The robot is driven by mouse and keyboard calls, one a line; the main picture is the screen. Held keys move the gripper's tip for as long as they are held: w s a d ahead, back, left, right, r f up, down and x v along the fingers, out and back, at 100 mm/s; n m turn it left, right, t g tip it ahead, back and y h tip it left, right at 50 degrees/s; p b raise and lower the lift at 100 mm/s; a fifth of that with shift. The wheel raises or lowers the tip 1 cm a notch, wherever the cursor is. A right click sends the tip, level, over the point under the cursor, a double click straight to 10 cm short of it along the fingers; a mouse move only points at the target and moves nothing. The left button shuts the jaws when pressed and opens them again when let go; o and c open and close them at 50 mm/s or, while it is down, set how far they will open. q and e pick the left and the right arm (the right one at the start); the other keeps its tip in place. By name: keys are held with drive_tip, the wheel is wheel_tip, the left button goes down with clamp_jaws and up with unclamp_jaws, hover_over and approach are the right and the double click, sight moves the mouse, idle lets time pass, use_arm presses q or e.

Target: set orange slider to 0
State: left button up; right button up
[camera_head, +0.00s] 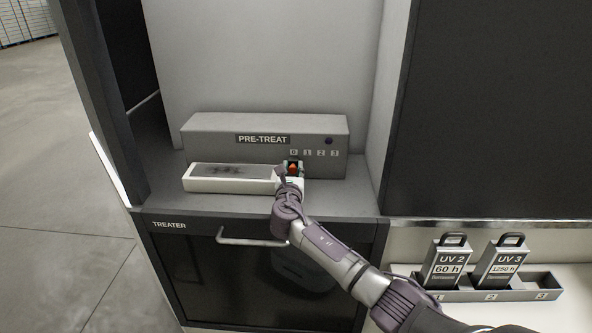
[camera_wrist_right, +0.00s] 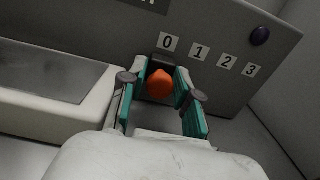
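The orange slider (camera_wrist_right: 160,84) is a rounded knob on the front of the grey PRE-TREAT box (camera_head: 222,126). It sits just below the 0 label (camera_wrist_right: 168,43), slightly to its left in the right wrist view. It also shows small in the head view (camera_head: 293,168). My right gripper (camera_wrist_right: 159,78) reaches in from the front, its teal-padded fingers spread on either side of the knob. A gap shows on the knob's left; contact on its right is hard to tell. My left gripper is not in view.
Labels 1, 2 and 3 run to the right of 0, with a dark blue button (camera_head: 329,141) above 3. A white tray (camera_head: 189,184) lies left of the gripper. A handled TREATER door (camera_head: 170,262) is below.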

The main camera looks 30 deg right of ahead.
drive_tip(key=shift+o, duration=1.3)
drive_tip(key=shift+w+a, duration=0.1)
drive_tip(key=shift+a, duration=0.1)
drive_tip(key=shift+w, duration=0.1)
drive_tip(key=shift+s+a, duration=0.15)
drive_tip(key=shift+s, duration=0.25)
drive_tip(key=v, duration=1.1)
drive_tip(key=shift+s+a+f, duration=0.1)
drive_tip(key=shift+s, duration=0.05)
